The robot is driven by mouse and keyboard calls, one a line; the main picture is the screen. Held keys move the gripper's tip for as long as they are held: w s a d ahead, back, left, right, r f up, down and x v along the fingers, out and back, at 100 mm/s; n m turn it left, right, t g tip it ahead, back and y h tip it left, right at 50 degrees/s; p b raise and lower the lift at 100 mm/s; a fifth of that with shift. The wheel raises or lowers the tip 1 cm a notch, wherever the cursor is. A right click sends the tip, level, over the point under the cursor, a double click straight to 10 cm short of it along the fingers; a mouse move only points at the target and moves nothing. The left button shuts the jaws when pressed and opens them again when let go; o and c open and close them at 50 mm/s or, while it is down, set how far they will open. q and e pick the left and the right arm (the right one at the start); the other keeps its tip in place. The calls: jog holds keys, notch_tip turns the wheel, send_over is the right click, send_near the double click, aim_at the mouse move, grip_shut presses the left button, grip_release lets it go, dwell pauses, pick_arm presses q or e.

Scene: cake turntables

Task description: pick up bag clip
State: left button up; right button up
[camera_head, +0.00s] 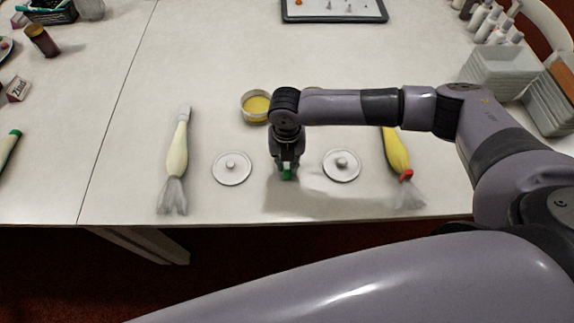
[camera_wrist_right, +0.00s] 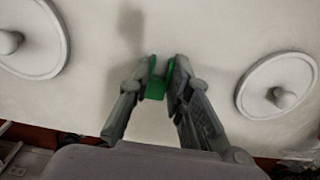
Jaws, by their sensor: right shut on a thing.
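A small green bag clip (camera_head: 287,174) is between the fingertips of my right gripper (camera_head: 287,165), over the table between two white discs. In the right wrist view the green clip (camera_wrist_right: 155,88) sits between the two fingertips of my right gripper (camera_wrist_right: 160,75), which is shut on it. A shadow lies on the table by the gripper; I cannot tell whether the clip touches the table. My left gripper is not in view.
White knobbed discs lie left (camera_head: 232,168) and right (camera_head: 341,165) of the gripper. A pale piping bag (camera_head: 177,150) lies farther left, a yellow piping bag (camera_head: 397,152) to the right. A yellow-filled bowl (camera_head: 256,106) stands behind. The table's front edge is close.

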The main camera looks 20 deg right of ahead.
notch_tip(320, 180, up, 25)
dwell(0.7)
jog(key=shift+f, duration=0.15)
